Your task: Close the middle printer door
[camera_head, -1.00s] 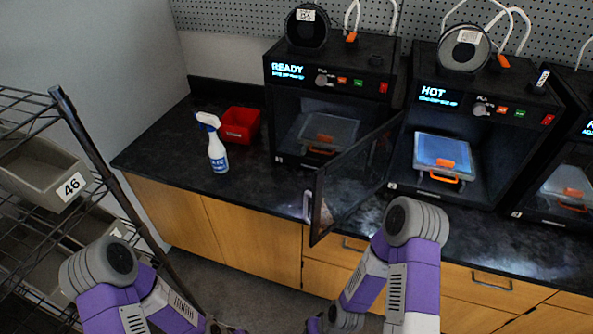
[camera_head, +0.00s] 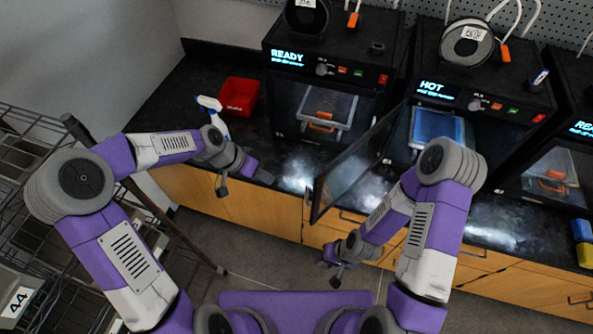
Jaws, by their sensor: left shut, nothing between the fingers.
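The middle printer (camera_head: 475,103) is black with a "HOT" display. Its dark-framed glass door (camera_head: 355,170) stands wide open, hinged on the printer's left side and swung out past the counter's front edge. Inside is a blue print bed (camera_head: 437,124), partly hidden by my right arm. My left gripper (camera_head: 264,177) is shut and empty, over the counter's front edge, to the left of the door and apart from it. My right gripper (camera_head: 336,273) hangs low in front of the drawers, below the door; its fingers are too small to read.
The left printer (camera_head: 325,78), marked "READY", has its door shut. A red bin (camera_head: 238,95) and a spray bottle (camera_head: 211,106), partly hidden by my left arm, stand on the counter. A wire shelf (camera_head: 30,125) is at left. Another printer stands at right.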

